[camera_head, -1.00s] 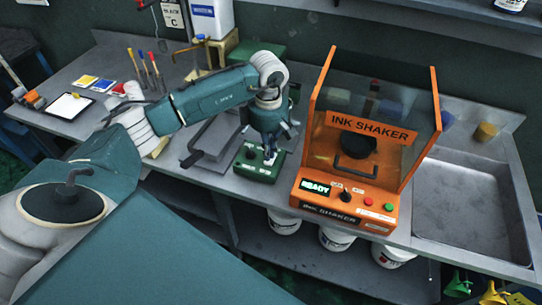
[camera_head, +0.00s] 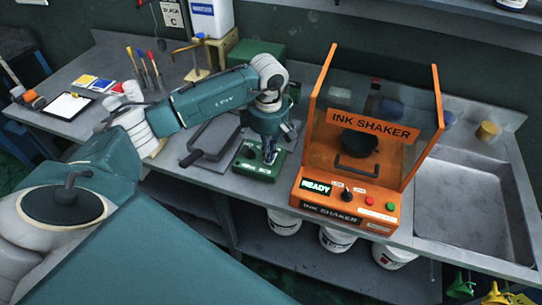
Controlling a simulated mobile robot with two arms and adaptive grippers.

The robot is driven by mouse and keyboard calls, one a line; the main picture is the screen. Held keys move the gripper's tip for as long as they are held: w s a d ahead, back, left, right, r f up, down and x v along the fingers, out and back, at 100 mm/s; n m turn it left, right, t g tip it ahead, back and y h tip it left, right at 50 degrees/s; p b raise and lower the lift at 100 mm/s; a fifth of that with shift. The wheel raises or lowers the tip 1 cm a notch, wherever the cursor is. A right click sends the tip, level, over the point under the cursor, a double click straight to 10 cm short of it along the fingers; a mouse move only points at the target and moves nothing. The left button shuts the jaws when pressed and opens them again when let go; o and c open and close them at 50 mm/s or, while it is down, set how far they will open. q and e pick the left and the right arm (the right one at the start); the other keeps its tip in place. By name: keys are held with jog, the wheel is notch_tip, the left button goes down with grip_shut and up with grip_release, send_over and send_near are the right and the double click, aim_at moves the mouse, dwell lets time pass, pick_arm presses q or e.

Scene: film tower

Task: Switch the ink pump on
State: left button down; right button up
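A small green box (camera_head: 255,173) with white lettering too small to read sits on the bench left of the orange ink shaker. It may be the ink pump's control. My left gripper (camera_head: 270,157) points down over the box's upper right part, with its fingertips at or just above the top. The fingers look close together, but I cannot tell whether they are open or shut, or touching a switch. They hide that part of the box, so the switch and its position cannot be made out. My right gripper is not in view.
The orange ink shaker (camera_head: 335,208) stands close to the right, its display reading READY. A grey tray-like plate (camera_head: 215,135) lies left of the green box. A larger green box (camera_head: 250,50) stands behind my wrist. A sink (camera_head: 470,205) is at the far right.

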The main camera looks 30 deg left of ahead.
pick_arm(q)
jog(key=shift+f+b, duration=0.35)
jog(key=shift+f, duration=0.1)
jog(key=shift+r, duration=0.1)
jog(key=shift+r+p, duration=0.55)
jog(key=shift+r, duration=0.2)
jog(key=shift+r+p, duration=1.4)
jog(key=shift+r, duration=1.3)
jog(key=shift+s+f, duration=0.1)
